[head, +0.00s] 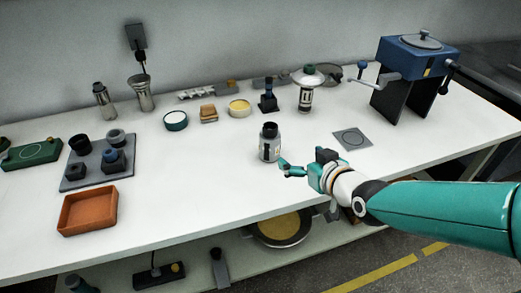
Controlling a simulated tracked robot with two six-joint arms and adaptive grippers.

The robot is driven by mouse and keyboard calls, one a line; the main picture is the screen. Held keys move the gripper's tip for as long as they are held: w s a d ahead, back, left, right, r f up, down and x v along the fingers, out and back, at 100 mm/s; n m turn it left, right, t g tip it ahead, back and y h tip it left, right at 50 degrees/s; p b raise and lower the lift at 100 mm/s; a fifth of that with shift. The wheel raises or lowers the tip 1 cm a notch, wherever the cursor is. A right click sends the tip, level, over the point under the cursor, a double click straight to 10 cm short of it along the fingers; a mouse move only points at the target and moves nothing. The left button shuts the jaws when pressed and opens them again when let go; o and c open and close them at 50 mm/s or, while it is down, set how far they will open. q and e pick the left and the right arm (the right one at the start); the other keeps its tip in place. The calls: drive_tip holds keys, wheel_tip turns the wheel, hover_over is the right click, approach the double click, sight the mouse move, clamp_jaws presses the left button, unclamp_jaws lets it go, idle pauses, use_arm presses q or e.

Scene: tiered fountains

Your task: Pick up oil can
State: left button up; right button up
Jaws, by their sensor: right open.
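A small grey can with a black cap and a label, which I take to be the oil can (269,146), stands upright on the white table. My right gripper (284,168) is teal and comes in from the right. It is open and empty, with its fingertips close to the lower right side of the can. I cannot tell whether a finger touches the can. My left gripper is out of view.
An orange tray (86,212) and a grey board (95,175) with dark parts are at the left. Round tins, a lamp-like bottle (306,97) and a blue hand-cranked machine (410,62) stand behind. A flat grey plate (351,139) lies right. Table around the can is clear.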

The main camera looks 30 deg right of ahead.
sight(274, 143)
drive_tip(key=p+x, duration=0.1)
drive_tip(key=x, duration=1)
drive_tip(key=shift+w+a+r, duration=0.1)
drive_tip(key=shift+w+a, duration=0.05)
drive_tip(key=shift+w, duration=0.1)
drive_tip(key=shift+p+x, duration=0.35)
drive_tip(key=shift+x, duration=2.45)
drive_tip(key=c, duration=1.3)
